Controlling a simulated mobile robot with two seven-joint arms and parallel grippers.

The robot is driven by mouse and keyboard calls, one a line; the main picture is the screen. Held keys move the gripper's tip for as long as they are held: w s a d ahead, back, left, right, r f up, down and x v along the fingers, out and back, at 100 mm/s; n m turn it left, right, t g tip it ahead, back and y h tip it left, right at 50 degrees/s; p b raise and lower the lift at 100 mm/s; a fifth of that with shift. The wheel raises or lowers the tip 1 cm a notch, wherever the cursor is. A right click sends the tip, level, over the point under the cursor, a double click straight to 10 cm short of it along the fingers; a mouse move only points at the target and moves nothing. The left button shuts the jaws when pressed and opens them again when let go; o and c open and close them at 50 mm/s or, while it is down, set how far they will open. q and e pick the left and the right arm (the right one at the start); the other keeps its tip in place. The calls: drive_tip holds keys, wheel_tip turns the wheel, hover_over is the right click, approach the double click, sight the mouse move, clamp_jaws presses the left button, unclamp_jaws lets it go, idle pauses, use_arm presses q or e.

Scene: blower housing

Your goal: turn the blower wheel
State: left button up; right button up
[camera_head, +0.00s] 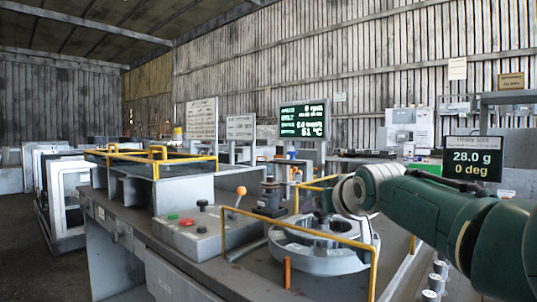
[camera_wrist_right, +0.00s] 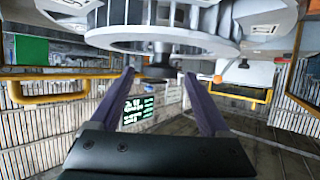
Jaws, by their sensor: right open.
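The blower wheel (camera_wrist_right: 160,44), a pale finned ring, fills the top of the right wrist view. A dark hub (camera_wrist_right: 160,71) sticks out from its middle. My right gripper (camera_wrist_right: 158,77) is open, with its two purple fingers spread and the hub appearing between the tips. I cannot tell whether the fingers touch it. In the head view the round grey blower housing (camera_head: 318,260) sits on the bench, and my green right arm reaches over it from the right. The fingertips and the wheel's middle are hard to make out there. My left gripper is not in view.
A sign (camera_head: 472,164) at right reads "28.0 g" and "0 deg". Yellow rails (camera_head: 335,237) run around the housing. A control box (camera_head: 205,232) with red and green buttons and an orange-knobbed lever stands to its left. A dark screen (camera_head: 303,120) hangs behind.

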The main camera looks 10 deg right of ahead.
wheel_tip(320, 180, up, 20)
drive_tip(key=p, duration=0.3)
drive_tip(key=shift+f, duration=0.1)
